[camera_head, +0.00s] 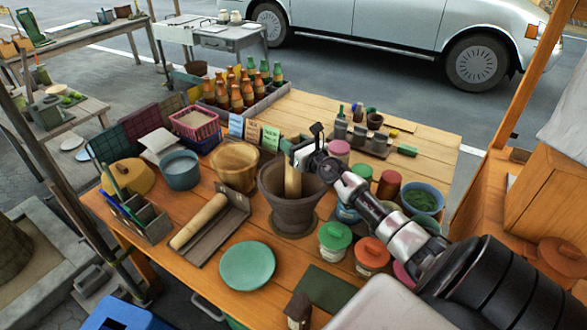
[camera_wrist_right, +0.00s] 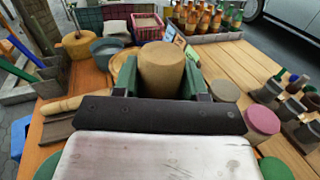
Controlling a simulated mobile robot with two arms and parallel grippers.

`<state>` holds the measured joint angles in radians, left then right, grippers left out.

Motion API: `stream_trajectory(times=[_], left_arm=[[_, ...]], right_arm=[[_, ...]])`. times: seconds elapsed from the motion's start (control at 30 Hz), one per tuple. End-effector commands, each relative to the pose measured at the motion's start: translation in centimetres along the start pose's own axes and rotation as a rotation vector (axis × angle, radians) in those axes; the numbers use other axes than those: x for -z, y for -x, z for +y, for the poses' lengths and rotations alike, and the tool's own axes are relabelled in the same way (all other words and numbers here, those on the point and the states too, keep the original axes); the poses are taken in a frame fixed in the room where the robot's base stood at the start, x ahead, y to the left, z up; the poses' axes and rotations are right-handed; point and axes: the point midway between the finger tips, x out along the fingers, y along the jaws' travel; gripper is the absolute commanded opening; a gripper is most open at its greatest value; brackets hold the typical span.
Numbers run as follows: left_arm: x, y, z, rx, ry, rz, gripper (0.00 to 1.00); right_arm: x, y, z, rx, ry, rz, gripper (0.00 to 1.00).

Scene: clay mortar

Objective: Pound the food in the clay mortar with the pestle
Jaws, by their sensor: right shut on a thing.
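The dark clay mortar (camera_head: 291,214) stands on the wooden table in the head view. The pale wooden pestle (camera_head: 292,182) stands near upright with its lower part inside the mortar; the rim hides its lower end. My right gripper (camera_head: 296,158) is shut on the pestle's upper part, above the mortar's rim. In the right wrist view the pestle's round top (camera_wrist_right: 162,66) sits between the two green fingers of my right gripper (camera_wrist_right: 162,82). The food inside the mortar cannot be made out. My left gripper is not in view.
A wooden bowl (camera_head: 235,167) stands close left of the mortar. A rolling pin (camera_head: 199,221) lies on a grey tray. A green plate (camera_head: 247,266) lies in front. Lidded jars (camera_head: 334,238) crowd the right side. Bottles (camera_head: 236,94) stand behind. The back right tabletop has bare room.

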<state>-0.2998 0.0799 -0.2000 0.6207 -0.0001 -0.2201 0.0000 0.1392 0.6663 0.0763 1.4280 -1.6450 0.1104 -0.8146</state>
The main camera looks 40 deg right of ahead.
Motion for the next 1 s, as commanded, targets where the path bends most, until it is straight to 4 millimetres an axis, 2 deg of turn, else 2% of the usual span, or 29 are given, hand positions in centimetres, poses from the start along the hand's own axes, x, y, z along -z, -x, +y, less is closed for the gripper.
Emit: stream_trajectory(times=[0.27,0.63,0.7,1.0], left_arm=[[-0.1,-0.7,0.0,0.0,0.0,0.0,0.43],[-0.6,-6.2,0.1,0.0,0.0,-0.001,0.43],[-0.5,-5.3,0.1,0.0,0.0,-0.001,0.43],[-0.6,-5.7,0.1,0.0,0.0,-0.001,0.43]], right_arm=[[0.6,0.0,0.0,0.001,0.001,-0.003,0.02],[6.3,0.0,-0.3,0.002,0.001,-0.003,0.02],[5.3,0.0,-0.2,0.001,0.001,-0.004,0.03],[5.8,0.0,-0.2,0.001,0.0,-0.002,0.02]])
